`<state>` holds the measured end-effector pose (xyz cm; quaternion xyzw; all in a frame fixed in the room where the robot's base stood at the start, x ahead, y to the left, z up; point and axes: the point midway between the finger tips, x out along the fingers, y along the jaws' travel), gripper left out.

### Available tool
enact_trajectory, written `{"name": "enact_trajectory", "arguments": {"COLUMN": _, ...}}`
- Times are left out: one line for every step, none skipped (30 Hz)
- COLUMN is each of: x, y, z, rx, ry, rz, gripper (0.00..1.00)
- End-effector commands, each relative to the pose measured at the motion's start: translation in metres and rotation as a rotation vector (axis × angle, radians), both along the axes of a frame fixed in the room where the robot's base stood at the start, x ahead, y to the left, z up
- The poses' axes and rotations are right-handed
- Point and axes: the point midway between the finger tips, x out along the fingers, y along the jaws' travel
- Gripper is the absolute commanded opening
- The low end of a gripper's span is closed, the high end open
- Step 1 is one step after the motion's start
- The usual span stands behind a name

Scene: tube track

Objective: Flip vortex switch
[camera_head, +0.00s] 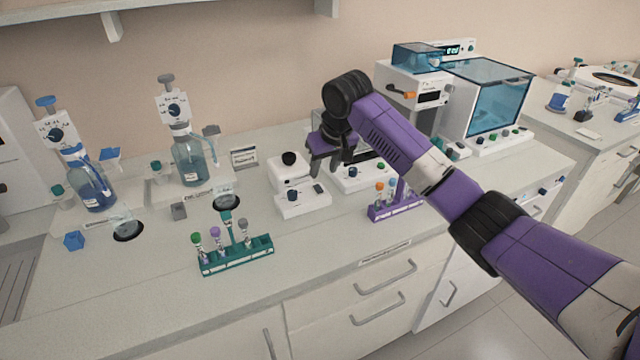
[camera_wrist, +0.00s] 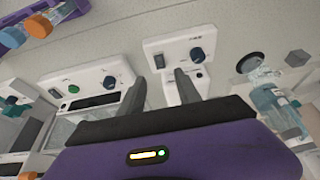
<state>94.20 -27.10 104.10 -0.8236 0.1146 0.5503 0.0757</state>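The vortex mixer (camera_head: 288,170) is a small white box with a black cup on top, standing mid-bench in the head view. Its sloped front panel carries a dark rocker switch (camera_head: 317,188) and a dark knob (camera_head: 292,196). In the wrist view the panel shows the switch (camera_wrist: 158,60) and the knob (camera_wrist: 197,55). My gripper (camera_head: 333,170) hangs pointing down, just right of and behind the mixer's panel. In the wrist view my gripper (camera_wrist: 168,76) has a narrow gap between its fingers and holds nothing. Its left fingertip appears close to the switch; contact cannot be told.
A similar white device (camera_head: 352,184) with a switch and knob stands right of the mixer, partly behind my gripper. A purple tube rack (camera_head: 397,209) is front right, a teal rack (camera_head: 236,256) front left. Glass bottles on stands are left. Bench between the racks is clear.

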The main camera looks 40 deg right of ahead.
Motion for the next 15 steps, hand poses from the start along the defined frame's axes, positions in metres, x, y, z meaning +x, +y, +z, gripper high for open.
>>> {"name": "enact_trajectory", "arguments": {"x": 0.000, "y": 0.000, "z": -0.003, "rx": 0.002, "ry": 0.007, "rz": -0.004, "gripper": 0.40}}
{"name": "enact_trajectory", "arguments": {"x": 0.001, "y": 0.000, "z": -0.006, "rx": 0.002, "ry": 0.007, "rz": -0.006, "gripper": 0.40}}
{"name": "enact_trajectory", "arguments": {"x": 0.002, "y": -0.001, "z": -0.009, "rx": 0.002, "ry": 0.007, "rz": -0.006, "gripper": 0.40}}
{"name": "enact_trajectory", "arguments": {"x": 0.004, "y": -0.001, "z": -0.013, "rx": 0.002, "ry": 0.006, "rz": -0.006, "gripper": 0.40}}
{"name": "enact_trajectory", "arguments": {"x": 0.005, "y": -0.002, "z": -0.017, "rx": 0.002, "ry": 0.007, "rz": -0.006, "gripper": 0.40}}
{"name": "enact_trajectory", "arguments": {"x": 0.007, "y": -0.002, "z": -0.022, "rx": 0.002, "ry": 0.006, "rz": -0.007, "gripper": 0.40}}
{"name": "enact_trajectory", "arguments": {"x": 0.009, "y": -0.003, "z": -0.027, "rx": 0.002, "ry": 0.006, "rz": -0.006, "gripper": 0.40}}
{"name": "enact_trajectory", "arguments": {"x": 0.011, "y": -0.003, "z": -0.031, "rx": 0.002, "ry": 0.006, "rz": -0.006, "gripper": 0.40}}
{"name": "enact_trajectory", "arguments": {"x": 0.014, "y": -0.004, "z": -0.037, "rx": 0.003, "ry": 0.005, "rz": -0.006, "gripper": 0.40}}
{"name": "enact_trajectory", "arguments": {"x": 0.015, "y": -0.004, "z": -0.041, "rx": 0.003, "ry": 0.005, "rz": -0.006, "gripper": 0.40}}
{"name": "enact_trajectory", "arguments": {"x": 0.017, "y": -0.004, "z": -0.045, "rx": 0.002, "ry": 0.005, "rz": -0.005, "gripper": 0.40}}
{"name": "enact_trajectory", "arguments": {"x": 0.019, "y": -0.005, "z": -0.051, "rx": 0.001, "ry": 0.005, "rz": -0.005, "gripper": 0.40}}
{"name": "enact_trajectory", "arguments": {"x": 0.021, "y": -0.005, "z": -0.054, "rx": 0.002, "ry": 0.004, "rz": -0.005, "gripper": 0.40}}
{"name": "enact_trajectory", "arguments": {"x": 0.022, "y": -0.006, "z": -0.057, "rx": 0.003, "ry": 0.003, "rz": -0.005, "gripper": 0.40}}
{"name": "enact_trajectory", "arguments": {"x": 0.024, "y": -0.006, "z": -0.061, "rx": 0.002, "ry": 0.004, "rz": -0.004, "gripper": 0.40}}
